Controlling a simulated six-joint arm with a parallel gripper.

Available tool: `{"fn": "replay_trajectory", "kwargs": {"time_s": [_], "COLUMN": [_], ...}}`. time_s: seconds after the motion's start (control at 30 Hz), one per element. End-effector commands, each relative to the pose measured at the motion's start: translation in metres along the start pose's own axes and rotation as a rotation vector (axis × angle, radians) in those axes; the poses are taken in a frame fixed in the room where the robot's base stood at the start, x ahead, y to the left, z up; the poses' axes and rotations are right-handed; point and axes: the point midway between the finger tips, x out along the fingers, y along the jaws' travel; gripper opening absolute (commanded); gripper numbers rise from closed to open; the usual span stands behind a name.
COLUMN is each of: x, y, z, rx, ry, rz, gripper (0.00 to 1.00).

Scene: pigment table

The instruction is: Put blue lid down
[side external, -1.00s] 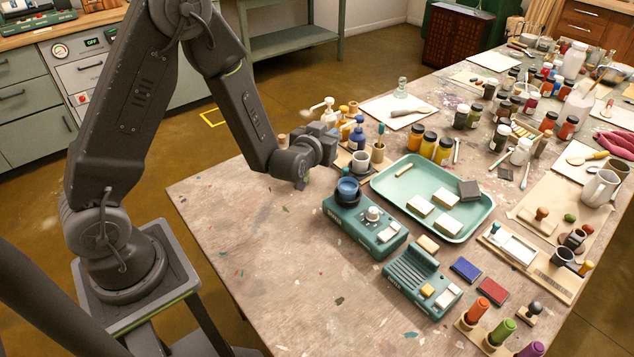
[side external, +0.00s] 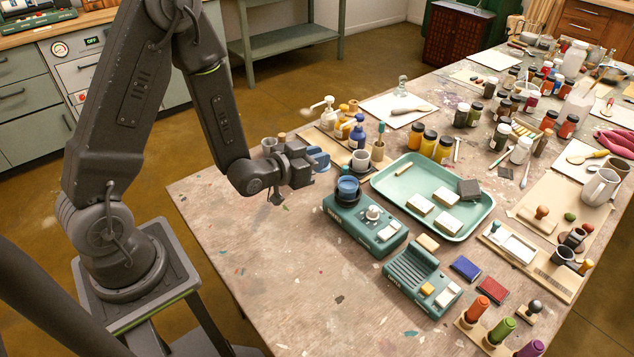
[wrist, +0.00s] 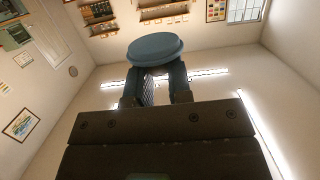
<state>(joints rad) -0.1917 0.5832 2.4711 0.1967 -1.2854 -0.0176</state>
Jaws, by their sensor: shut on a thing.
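The blue lid (wrist: 155,47) is held at the tips of my gripper (wrist: 160,82) in the wrist view, with the fingers closed on its underside or knob. In the side view, the lid (side external: 318,159) shows at the end of my gripper (side external: 308,163), above the table and apart from it. The pot's top looks open.
A beige board with bottles and a grey cup (side external: 361,160) lies behind the gripper. A mint tray (side external: 476,222) with pale blocks is to the right. A ridged teal device (side external: 415,270) stands in front. The table's (side external: 250,240) left front is clear.

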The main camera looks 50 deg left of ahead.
Motion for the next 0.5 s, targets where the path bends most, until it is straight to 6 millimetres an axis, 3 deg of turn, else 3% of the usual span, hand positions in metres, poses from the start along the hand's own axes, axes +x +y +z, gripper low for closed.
{"fn": "replay_trajectory", "kwargs": {"time_s": [0.3, 0.5], "x": [0.004, 0.018], "y": [-0.002, -0.015], "z": [-0.003, -0.018], "rx": [-0.004, -0.036], "ry": [0.001, 0.004], "rz": [-0.024, -0.182], "gripper": [0.0, 0.0]}}
